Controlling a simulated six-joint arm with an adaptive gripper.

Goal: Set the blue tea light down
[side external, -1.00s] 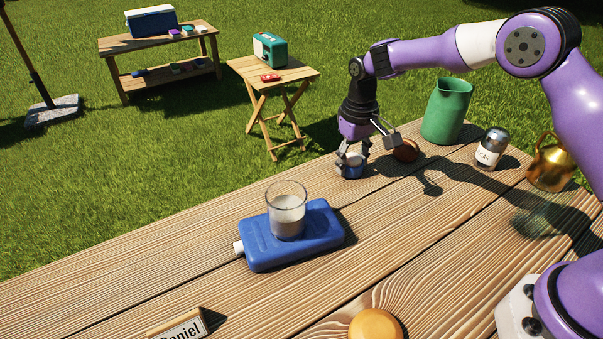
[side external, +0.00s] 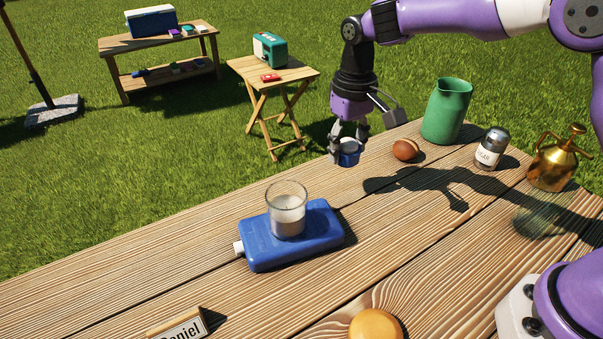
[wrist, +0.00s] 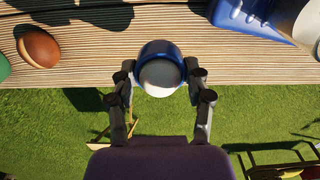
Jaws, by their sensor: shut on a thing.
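The blue tea light (side external: 348,158) is a small blue cup with a white top. My gripper (side external: 347,149) is shut on it near the table's far edge. In the wrist view, the tea light (wrist: 160,53) sits between the two fingers of my gripper (wrist: 160,76), with its white top facing the camera. It seems to be held a little above the wooden table (side external: 250,298); the exact gap under it is hard to tell.
A blue flask-like block (side external: 262,250) carries a glass with white contents (side external: 288,222). A brown egg-like object (side external: 405,149), green jug (side external: 447,112), sugar shaker (side external: 491,148) and brass sprayer (side external: 553,165) stand to the right. An orange disc (side external: 375,325) and name plate (side external: 182,327) lie in front.

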